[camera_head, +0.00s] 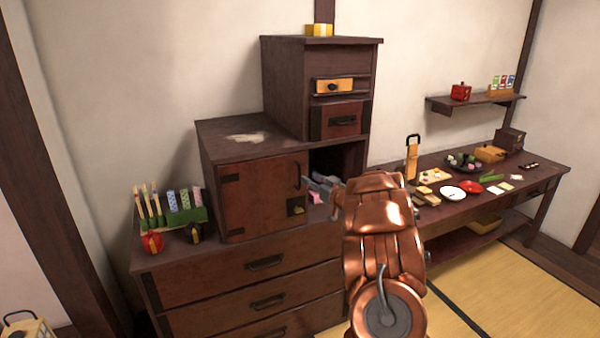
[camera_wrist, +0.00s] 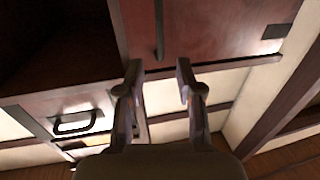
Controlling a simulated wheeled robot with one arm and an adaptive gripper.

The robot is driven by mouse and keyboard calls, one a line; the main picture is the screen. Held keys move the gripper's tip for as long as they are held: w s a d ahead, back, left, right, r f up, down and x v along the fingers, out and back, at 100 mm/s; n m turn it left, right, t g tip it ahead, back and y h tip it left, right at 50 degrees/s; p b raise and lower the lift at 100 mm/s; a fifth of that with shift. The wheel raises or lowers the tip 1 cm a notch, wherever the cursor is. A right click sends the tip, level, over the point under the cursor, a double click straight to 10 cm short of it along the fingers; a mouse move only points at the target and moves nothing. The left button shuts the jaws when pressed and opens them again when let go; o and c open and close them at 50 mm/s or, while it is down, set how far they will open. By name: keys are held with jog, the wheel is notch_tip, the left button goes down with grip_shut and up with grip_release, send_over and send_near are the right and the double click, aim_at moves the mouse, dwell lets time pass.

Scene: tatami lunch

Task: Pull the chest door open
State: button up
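The chest door (camera_head: 262,195) is a dark red-brown panel on the left of the chest's upper part. It looks shut. Its dark vertical handle (camera_head: 298,176) is near its right edge. In the wrist view, which looks upside down, the door (camera_wrist: 215,30) is at the top and the handle (camera_wrist: 158,30) hangs down from the top edge. My gripper (camera_head: 322,186) is just right of the handle in the head view. In the wrist view my gripper (camera_wrist: 157,70) has its fingers apart with nothing between them. The handle lines up with the gap, beyond the fingertips.
An open dark compartment (camera_head: 326,160) is right of the door, with pink things inside. A small drawer (camera_head: 342,120) is above it. Wide drawers (camera_head: 266,264) are below. A green holder (camera_head: 184,217) stands at left. A low table (camera_head: 540,177) with dishes is at right.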

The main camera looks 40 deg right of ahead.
aim_at(300, 170)
jog(key=shift+w+d+p, duration=0.15)
jog(key=shift+w+p, duration=0.25)
jog(key=shift+w, duration=0.8)
jog(key=shift+w+d+p, duration=0.2)
jog(key=shift+w+p, duration=0.15)
jog(key=shift+w, duration=0.85)
jog(key=shift+w+d+p, duration=0.15)
jog(key=shift+w+p, duration=0.25)
jog(key=shift+w, duration=0.8)
grip_shut()
